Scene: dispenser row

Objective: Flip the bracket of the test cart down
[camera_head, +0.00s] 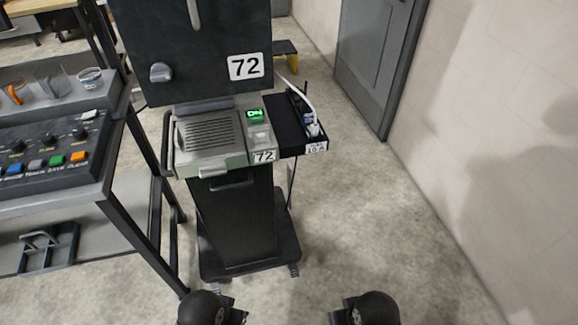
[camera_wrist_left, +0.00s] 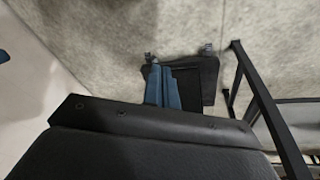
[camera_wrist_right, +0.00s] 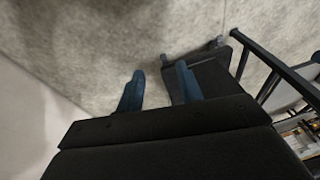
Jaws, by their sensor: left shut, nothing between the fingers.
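The test cart (camera_head: 238,225) stands ahead of me, a dark column on a wheeled base. It carries a grey unit with a ribbed top (camera_head: 208,135), a green lit display (camera_head: 256,114) and a label 72. A black side tray (camera_head: 282,122) sticks out level from the unit's right and holds a small device. I cannot tell for sure which part is the bracket. My left gripper (camera_wrist_left: 163,85) is shut and empty. My right gripper (camera_wrist_right: 158,88) is open and empty. Both are low and in front of the cart, apart from it.
A black panel (camera_head: 200,50) with a knob and a label 72 rises behind the unit. At left stands a metal rack (camera_head: 140,215) with a button console (camera_head: 50,145) and glasses. A wall (camera_head: 480,130) and door are at right. The floor (camera_head: 370,220) right of the cart is clear.

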